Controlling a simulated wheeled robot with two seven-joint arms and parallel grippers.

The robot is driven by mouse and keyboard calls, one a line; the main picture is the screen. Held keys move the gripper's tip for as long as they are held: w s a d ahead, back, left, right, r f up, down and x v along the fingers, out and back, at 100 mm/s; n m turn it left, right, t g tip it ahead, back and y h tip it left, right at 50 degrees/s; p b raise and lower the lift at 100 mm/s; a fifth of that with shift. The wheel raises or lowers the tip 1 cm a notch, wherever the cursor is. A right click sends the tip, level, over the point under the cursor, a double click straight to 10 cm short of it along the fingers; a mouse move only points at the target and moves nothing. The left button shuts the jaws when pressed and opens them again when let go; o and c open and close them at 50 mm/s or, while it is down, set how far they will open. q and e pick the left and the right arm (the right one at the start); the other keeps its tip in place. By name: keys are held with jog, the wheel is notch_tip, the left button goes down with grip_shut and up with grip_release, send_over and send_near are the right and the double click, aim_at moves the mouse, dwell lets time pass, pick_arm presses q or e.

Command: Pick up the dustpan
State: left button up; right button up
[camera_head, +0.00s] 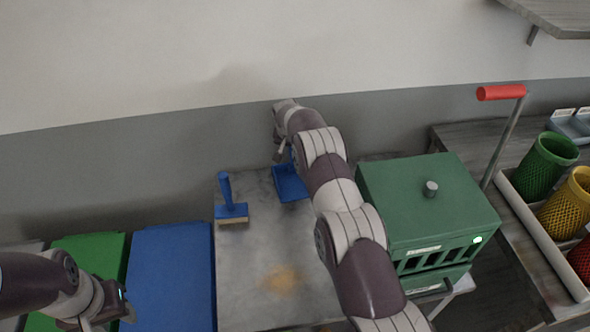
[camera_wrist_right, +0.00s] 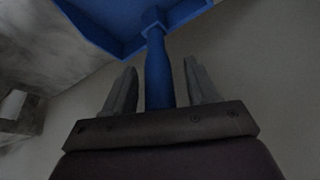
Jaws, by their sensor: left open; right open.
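The blue dustpan (camera_head: 289,184) lies on the grey table (camera_head: 245,285) near the wall, partly hidden behind my right arm in the head view. In the right wrist view the dustpan's pan (camera_wrist_right: 120,25) is at the top and its handle (camera_wrist_right: 159,75) runs down between the two fingers. My right gripper (camera_wrist_right: 160,80) is open, with a finger on each side of the handle and a visible gap to each. In the head view the right gripper's fingers are mostly hidden by the arm. My left gripper (camera_head: 122,308) is open and empty at the lower left, near the bins.
A blue brush (camera_head: 230,210) stands on the table left of the dustpan. Blue (camera_head: 170,275) and green (camera_head: 90,255) bins are left. Mesh cups (camera_head: 547,160) stand at far right.

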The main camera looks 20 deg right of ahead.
jog(key=shift+r, duration=0.1)
grip_shut()
